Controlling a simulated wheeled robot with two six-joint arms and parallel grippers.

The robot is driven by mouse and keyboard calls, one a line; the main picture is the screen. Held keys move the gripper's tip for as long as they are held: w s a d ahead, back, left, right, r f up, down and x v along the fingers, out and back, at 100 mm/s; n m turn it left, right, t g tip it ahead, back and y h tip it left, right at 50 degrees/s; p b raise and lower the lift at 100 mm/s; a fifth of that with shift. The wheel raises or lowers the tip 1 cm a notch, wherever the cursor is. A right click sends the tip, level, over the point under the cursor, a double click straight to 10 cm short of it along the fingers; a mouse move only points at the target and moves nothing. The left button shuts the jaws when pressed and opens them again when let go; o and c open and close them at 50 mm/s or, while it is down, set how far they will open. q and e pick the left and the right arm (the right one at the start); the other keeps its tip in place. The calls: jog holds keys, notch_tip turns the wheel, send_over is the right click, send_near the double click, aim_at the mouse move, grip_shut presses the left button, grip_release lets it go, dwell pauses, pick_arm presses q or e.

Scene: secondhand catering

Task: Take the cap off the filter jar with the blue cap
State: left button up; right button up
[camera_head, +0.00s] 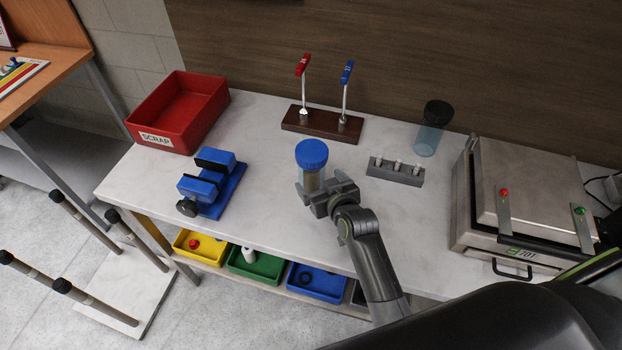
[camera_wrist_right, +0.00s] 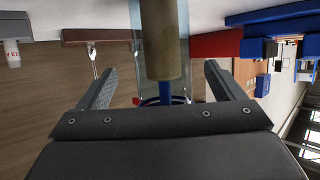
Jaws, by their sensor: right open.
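The filter jar (camera_head: 312,180) stands upright on the pale bench with its blue cap (camera_head: 311,153) on top. My right gripper (camera_head: 322,188) is open at the jar's near side, below the cap, with a finger on each side of the jar. In the right wrist view the clear jar with a tan filter (camera_wrist_right: 165,45) inside shows between the two open fingers (camera_wrist_right: 165,85). I cannot tell whether either finger touches the jar. My left gripper is in neither view.
A blue vise (camera_head: 210,185) and red scrap bin (camera_head: 180,110) stand to the left. Behind is a stand (camera_head: 322,123) with red and blue levers. To the right are a grey block (camera_head: 395,172), a black-capped jar (camera_head: 430,135) and a steel machine (camera_head: 520,190).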

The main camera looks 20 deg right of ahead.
aim_at(309, 145)
jog(key=shift+w+f, duration=0.15)
jog(key=shift+w, duration=0.15)
jog(key=b+x, duration=0.4)
jog(key=shift+s+a+f, duration=0.2)
jog(key=shift+f, duration=0.05)
jog(key=shift+w+f+b, duration=0.1)
jog(key=shift+w+b, duration=0.55)
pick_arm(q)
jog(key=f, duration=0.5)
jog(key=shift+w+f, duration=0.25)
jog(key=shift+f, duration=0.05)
pick_arm(e)
jog(key=shift+c, duration=0.2)
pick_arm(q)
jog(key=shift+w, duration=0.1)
pick_arm(e)
jog(key=c, duration=1.2)
jog(key=shift+r, duration=0.25)
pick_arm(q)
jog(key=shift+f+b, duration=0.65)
pick_arm(e)
notch_tip(309, 145, up, 10)
jog(key=shift+f, duration=0.1)
